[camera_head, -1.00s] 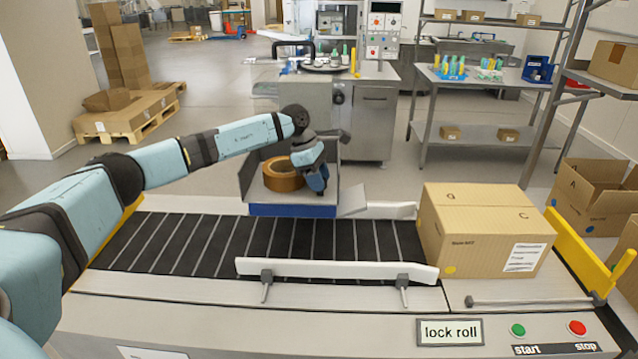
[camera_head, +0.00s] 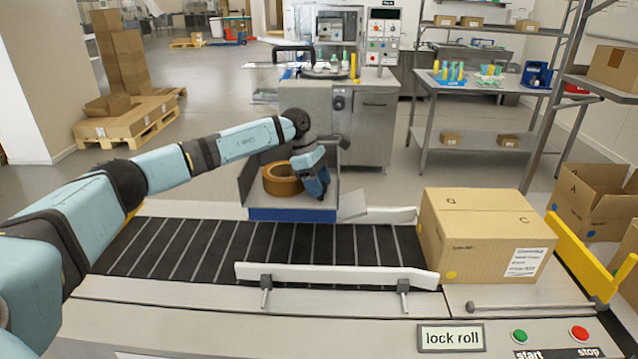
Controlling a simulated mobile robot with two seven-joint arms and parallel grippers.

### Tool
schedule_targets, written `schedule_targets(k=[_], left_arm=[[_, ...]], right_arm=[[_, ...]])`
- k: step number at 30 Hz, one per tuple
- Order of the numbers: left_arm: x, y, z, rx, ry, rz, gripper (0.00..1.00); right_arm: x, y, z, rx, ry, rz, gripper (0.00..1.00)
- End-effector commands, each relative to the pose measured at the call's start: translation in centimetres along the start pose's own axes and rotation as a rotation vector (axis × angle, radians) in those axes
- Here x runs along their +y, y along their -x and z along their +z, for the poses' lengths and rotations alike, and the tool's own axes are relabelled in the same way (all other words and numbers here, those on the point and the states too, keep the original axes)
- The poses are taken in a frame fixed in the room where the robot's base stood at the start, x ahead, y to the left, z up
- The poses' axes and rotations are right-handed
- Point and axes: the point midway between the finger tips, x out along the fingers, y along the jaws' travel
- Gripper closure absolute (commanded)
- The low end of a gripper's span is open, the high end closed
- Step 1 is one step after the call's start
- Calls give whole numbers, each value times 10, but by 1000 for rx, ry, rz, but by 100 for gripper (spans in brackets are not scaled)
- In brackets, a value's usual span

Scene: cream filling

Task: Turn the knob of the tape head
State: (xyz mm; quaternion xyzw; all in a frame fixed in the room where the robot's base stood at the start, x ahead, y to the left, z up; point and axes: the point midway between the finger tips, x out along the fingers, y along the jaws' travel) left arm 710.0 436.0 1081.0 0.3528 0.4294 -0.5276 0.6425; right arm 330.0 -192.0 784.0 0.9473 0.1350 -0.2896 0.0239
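The tape head (camera_head: 292,214) stands at the far side of the conveyor, a grey metal housing with a blue front edge. A brown tape roll (camera_head: 281,179) sits in it. My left gripper (camera_head: 321,194) points down at the right side of the roll, at the front of the housing. Its dark fingers are small and seen from behind the wrist, so I cannot tell whether they are open or shut. The knob is not distinguishable; the gripper may cover it. My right gripper is not in view.
A closed carton (camera_head: 486,238) stands at the right end of the black conveyor belt (camera_head: 230,246). A white guide rail (camera_head: 335,274) runs along the near side. A "lock roll" label (camera_head: 451,337), a green start button (camera_head: 519,336) and a red stop button (camera_head: 579,333) are on the front panel.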

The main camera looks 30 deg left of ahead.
Motion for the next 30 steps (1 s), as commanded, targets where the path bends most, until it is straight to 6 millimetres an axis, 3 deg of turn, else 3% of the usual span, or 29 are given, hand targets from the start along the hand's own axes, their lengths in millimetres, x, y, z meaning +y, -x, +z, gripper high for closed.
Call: schedule_targets(k=[7,21,30], left_arm=[[1,14,0,-1,0,4,52],[0,113,0,-1,0,3,52],[0,138,0,0,1,0,52]], right_arm=[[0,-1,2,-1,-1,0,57],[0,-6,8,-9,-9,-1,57],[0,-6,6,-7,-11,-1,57]])
